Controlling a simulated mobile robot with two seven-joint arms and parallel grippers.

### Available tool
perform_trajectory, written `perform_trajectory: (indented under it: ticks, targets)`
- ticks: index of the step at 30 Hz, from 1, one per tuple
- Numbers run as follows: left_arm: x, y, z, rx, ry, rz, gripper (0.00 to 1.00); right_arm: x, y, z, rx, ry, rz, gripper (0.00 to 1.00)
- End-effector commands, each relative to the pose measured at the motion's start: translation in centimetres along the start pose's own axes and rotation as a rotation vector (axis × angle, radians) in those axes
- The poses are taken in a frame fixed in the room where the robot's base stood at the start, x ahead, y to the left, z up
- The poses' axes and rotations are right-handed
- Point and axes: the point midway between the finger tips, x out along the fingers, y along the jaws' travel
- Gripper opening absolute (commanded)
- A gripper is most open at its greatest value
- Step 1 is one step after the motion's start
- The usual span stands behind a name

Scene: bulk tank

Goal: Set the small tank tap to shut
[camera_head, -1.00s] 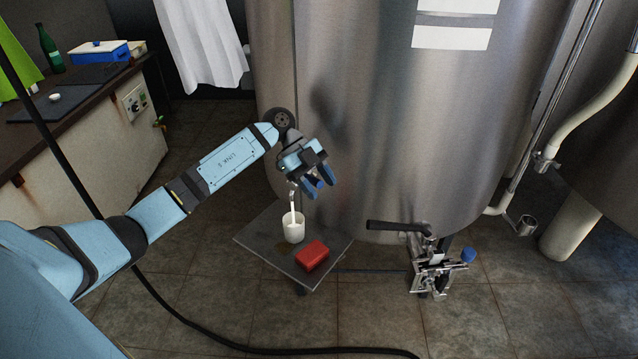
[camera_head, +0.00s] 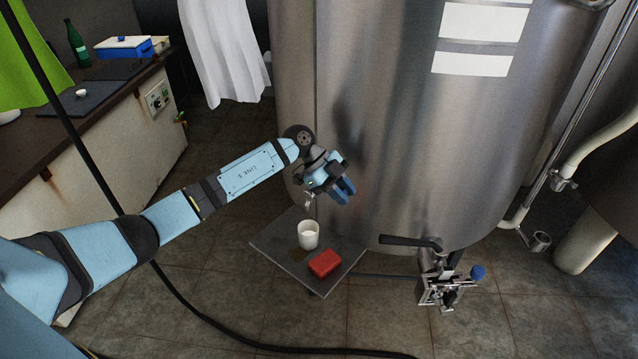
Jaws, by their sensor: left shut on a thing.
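The small tank tap (camera_head: 309,199) shows as a short metal spout low on the front of the steel tank (camera_head: 410,150). Its handle is mostly hidden by my left gripper (camera_head: 346,190). The gripper is shut on the tap handle, with its blue fingers pointing down and to the right. A white cup (camera_head: 308,236) with white liquid in it stands below the spout. No stream shows between spout and cup. My right gripper is not in view.
The cup and a red block (camera_head: 324,263) are on a small grey stand (camera_head: 275,243). A larger outlet valve (camera_head: 442,285) with a black lever (camera_head: 408,241) is to the right. A black hose (camera_head: 215,331) crosses the floor. A counter (camera_head: 100,165) stands at the left.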

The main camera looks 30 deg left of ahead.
Motion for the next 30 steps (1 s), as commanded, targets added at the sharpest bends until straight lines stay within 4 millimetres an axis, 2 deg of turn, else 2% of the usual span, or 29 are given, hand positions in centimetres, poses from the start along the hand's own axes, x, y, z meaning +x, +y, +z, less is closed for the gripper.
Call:
perform_trajectory:
  ticks: [10, 11, 14, 23, 26, 30]
  targets:
    - [0.3, -0.4, -0.2, -0.007, -0.004, -0.01, 0.0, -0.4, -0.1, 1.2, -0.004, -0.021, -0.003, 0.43]
    - [0.3, -0.4, -0.2, -0.007, -0.004, -0.01, 0.25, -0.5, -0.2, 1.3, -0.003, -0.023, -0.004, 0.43]
    - [0.3, -0.4, -0.2, -0.006, -0.004, -0.009, 0.48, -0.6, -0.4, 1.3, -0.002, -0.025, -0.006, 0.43]
    - [0.2, -0.4, -0.2, -0.006, -0.003, -0.008, 0.48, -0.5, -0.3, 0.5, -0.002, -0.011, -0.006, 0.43]
    - [-0.7, -0.4, -0.1, -0.005, -0.005, -0.009, 0.48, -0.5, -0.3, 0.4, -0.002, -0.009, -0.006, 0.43]
    - [-3.0, -0.4, -0.1, -0.005, -0.006, -0.01, 0.48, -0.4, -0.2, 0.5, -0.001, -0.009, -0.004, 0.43]
